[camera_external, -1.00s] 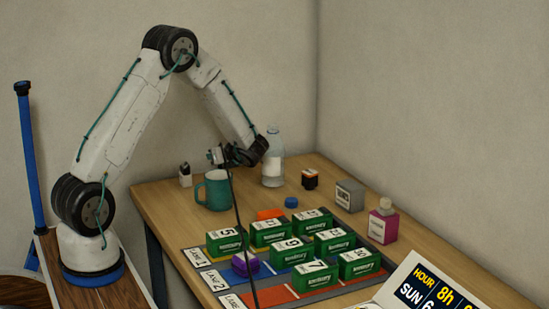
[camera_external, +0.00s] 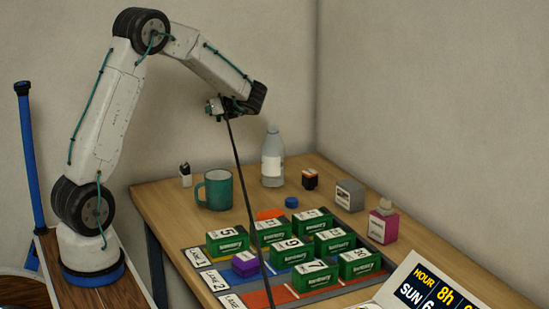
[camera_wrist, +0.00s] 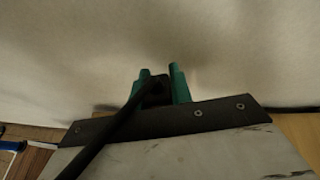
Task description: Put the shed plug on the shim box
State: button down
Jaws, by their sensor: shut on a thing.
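My gripper (camera_wrist: 158,88) is shut on a black plug, the shed plug (camera_wrist: 154,93), between its two teal fingers in the wrist view. A black cable runs from the plug toward the lower left there. In the external view my gripper (camera_external: 216,108) is high above the table, over the teal mug, and the cable hangs down to the right. The plug itself is too small to make out there. A grey box (camera_external: 350,195) with a pale label, which looks like the shim box, stands at the back right of the table, well to the right of and below my gripper.
Several green boxes (camera_external: 303,277) and a purple block (camera_external: 245,263) stand on the lane mat. The teal mug (camera_external: 221,190), bottle (camera_external: 272,165), small black-and-orange box (camera_external: 310,179), blue cap (camera_external: 291,202) and magenta bottle (camera_external: 383,226) stand around it. Walls close off the back.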

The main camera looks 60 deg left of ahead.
jog(key=w+d+m+t+h, duration=0.1)
jog(key=w+d+m+t, duration=0.25)
jog(key=d, duration=0.85)
jog(key=w+d+m+t+h, duration=0.25)
jog(key=d+m+t, duration=0.2)
jog(key=d, duration=0.75)
jog(key=w+d+m+t, duration=0.3)
jog(key=w+d+t, duration=0.1)
jog(key=d, duration=0.9)
send_over(352, 182)
notch_tip(352, 182, down, 7)
jog(key=shift+s+r, duration=0.1)
jog(key=shift+r, duration=0.05)
jog(key=shift+w, duration=0.2)
jog(key=shift+f, duration=1.75)
